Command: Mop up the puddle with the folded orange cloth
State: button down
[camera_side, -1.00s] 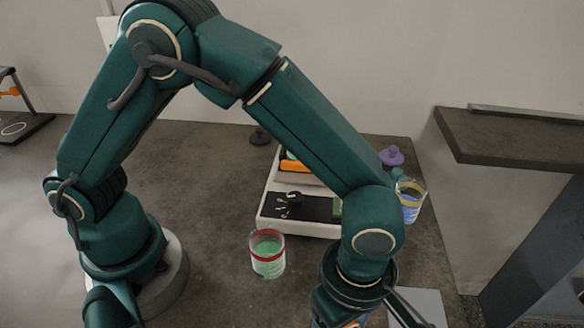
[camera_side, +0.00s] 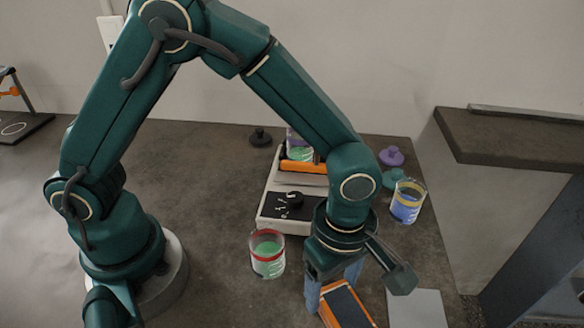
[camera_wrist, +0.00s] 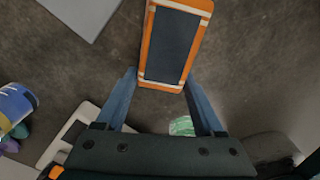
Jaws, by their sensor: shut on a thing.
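The folded orange cloth (camera_side: 345,305) shows as a flat rectangle with orange edges, a dark top panel and pale bands at its corners. It also fills the upper middle of the wrist view (camera_wrist: 172,45). My gripper (camera_side: 335,285) points down and is shut on its near end, with the blue fingers on either side in the wrist view (camera_wrist: 162,95). The cloth sticks out beyond the fingers. I cannot tell whether it touches the table. I cannot make out the puddle in either view.
A red-banded beaker with green contents (camera_side: 267,254) stands left of my gripper. The sieve shaker (camera_side: 285,222) is behind, bearing another beaker (camera_side: 299,150). A grey sheet (camera_side: 417,308) lies front right.

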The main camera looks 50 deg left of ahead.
jog(key=s+d, duration=0.4)
jog(key=s, duration=0.1)
jog(key=shift+s+d, duration=0.1)
jog(key=shift+s, duration=0.2)
jog(key=w+a, duration=0.1)
jog(key=w, duration=0.1)
jog(key=w+a, duration=0.2)
jog(key=w, duration=0.1)
jog(key=w+a, duration=0.1)
jog(key=w, duration=0.2)
jog(key=shift+a, duration=0.3)
jog(key=s+d, duration=0.1)
jog(key=s, duration=0.1)
jog(key=s+d, duration=0.4)
jog(key=s, duration=0.1)
jog(key=shift+s+d, duration=0.1)
jog(key=shift+d, duration=0.15)
notch_tip(320, 180, up, 8)
dwell(0.5)
